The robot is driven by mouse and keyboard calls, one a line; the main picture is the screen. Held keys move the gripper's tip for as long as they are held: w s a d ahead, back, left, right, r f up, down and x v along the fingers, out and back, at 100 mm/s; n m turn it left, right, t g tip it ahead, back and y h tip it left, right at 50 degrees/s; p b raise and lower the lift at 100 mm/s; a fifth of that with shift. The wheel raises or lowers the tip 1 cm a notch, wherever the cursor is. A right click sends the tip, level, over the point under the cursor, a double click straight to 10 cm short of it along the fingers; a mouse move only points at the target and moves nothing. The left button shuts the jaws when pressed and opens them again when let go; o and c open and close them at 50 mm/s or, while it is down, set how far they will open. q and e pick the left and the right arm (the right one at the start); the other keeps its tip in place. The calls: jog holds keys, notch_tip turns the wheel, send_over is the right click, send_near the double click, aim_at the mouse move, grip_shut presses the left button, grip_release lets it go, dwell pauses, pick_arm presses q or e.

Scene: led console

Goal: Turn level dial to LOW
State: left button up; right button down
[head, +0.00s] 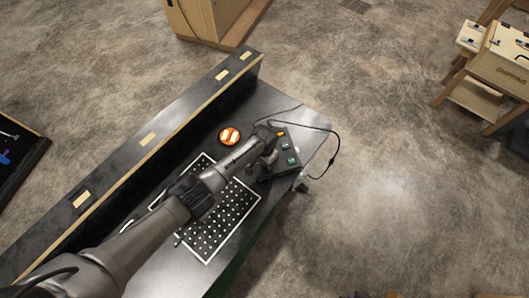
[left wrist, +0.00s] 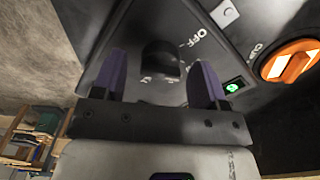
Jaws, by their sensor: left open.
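The console (head: 291,164) is a dark box near the right end of the bench. In the left wrist view its dark panel (left wrist: 222,50) fills the upper middle, with white "OFF" lettering and other marks too small to read. A black dial (left wrist: 160,56) sits on that panel; its pointer direction is not clear. My left gripper (left wrist: 161,64) is open, with one purple finger on each side of the dial; I cannot tell whether they touch it. In the head view my left gripper (head: 270,155) is over the console's left side and hides part of it. My right gripper is not in view.
A green-lit switch (left wrist: 234,87) and a light square button (left wrist: 224,13) are near the dial. An orange round knob (left wrist: 291,62) is at the right. A perforated mat (head: 216,225) lies on the bench. A black cable (head: 337,155) loops off the bench's right end.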

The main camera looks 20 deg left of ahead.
pick_arm(q)
notch_tip(320, 180, up, 13)
jog(key=p, duration=0.3)
jog(key=shift+r, duration=0.15)
dwell(0.3)
